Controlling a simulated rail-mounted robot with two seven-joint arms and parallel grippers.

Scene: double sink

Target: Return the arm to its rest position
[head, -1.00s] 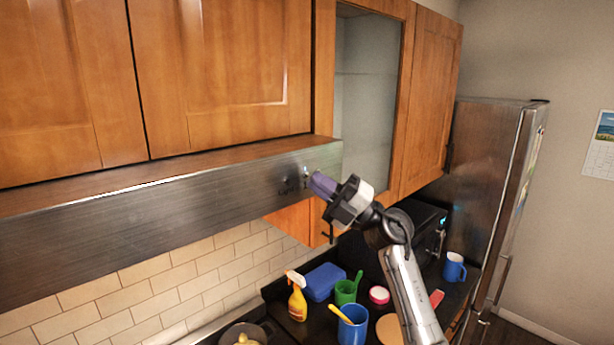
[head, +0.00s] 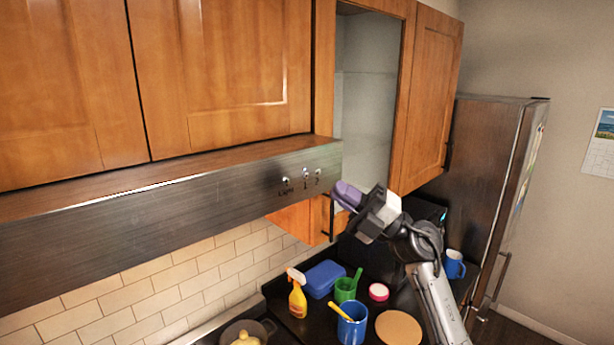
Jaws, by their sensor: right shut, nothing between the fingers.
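My right gripper (head: 345,194) is shut and empty, its purple fingers pointing left. It is in the air in front of the lower right end of the range hood (head: 170,213), apart from the hood's front panel. My right arm (head: 434,300) comes up from the lower right edge of the head view. The hood's buttons (head: 305,174) and the label beside them are in plain sight. My left gripper is not in the picture.
Wooden cabinets (head: 220,60) hang above the hood. On the dark counter stand a spray bottle (head: 297,298), a blue box (head: 324,278), a green cup (head: 345,290), a blue mug (head: 352,326) and a round board (head: 398,328). A fridge (head: 480,180) stands at right.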

